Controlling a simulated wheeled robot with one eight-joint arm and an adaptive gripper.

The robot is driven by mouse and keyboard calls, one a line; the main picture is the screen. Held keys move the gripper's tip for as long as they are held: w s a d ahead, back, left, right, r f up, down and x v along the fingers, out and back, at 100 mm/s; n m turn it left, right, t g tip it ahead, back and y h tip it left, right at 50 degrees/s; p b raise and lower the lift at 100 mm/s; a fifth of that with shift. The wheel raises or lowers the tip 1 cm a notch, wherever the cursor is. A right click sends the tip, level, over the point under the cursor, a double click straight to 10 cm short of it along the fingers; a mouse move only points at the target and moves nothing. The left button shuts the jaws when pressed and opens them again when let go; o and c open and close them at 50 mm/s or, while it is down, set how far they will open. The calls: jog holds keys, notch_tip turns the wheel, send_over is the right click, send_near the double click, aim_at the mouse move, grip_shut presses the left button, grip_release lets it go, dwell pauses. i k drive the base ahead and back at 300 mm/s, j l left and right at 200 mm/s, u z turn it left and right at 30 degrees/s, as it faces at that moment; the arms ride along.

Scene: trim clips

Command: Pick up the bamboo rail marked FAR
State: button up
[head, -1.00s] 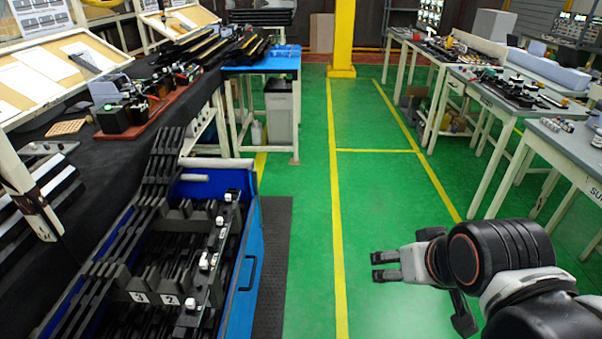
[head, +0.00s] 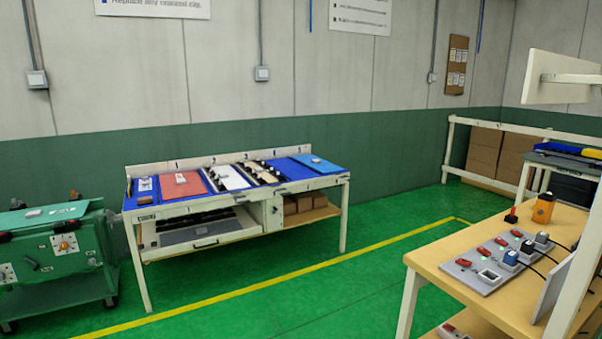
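No rail with a readable FAR mark shows in the head view. On the workbench (head: 235,205) against the far wall lie several mats, with white, tan and dark long pieces among them. A tan strip (head: 264,175) lies between dark pieces there, but it is too small to tell whether it is bamboo or marked. My gripper is not in view.
A green wheeled cart (head: 62,255) stands at the left. A wooden-topped table (head: 445,255) at the right front holds a grey board (head: 490,260) with red and blue parts and an orange device (head: 543,208). Green floor (head: 330,285) between them is clear.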

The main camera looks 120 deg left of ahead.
aim_at(220, 186)
jog(key=u, duration=4.35)
jog(key=i+l+z, duration=0.1)
jog(key=i+z, duration=0.35)
jog(key=i, duration=2)
jog(key=i+u, duration=0.1)
jog(key=i, duration=0.55)
jog(key=i+l+u, duration=0.1)
jog(key=i, duration=0.55)
jog(key=i+l+u, duration=0.1)
jog(key=i, duration=0.5)
jog(key=i+l+u, duration=0.15)
jog(key=i+u, duration=0.3)
jog(key=i+l+u, duration=0.25)
jog(key=u, duration=0.25)
jog(key=i+l+u, duration=0.25)
jog(key=l+u, duration=0.2)
jog(key=i+l+u, duration=0.25)
jog(key=l+u, duration=0.25)
jog(key=i+l+u, duration=0.25)
jog(key=l, duration=0.3)
jog(key=l+u, duration=0.25)
jog(key=l, duration=0.25)
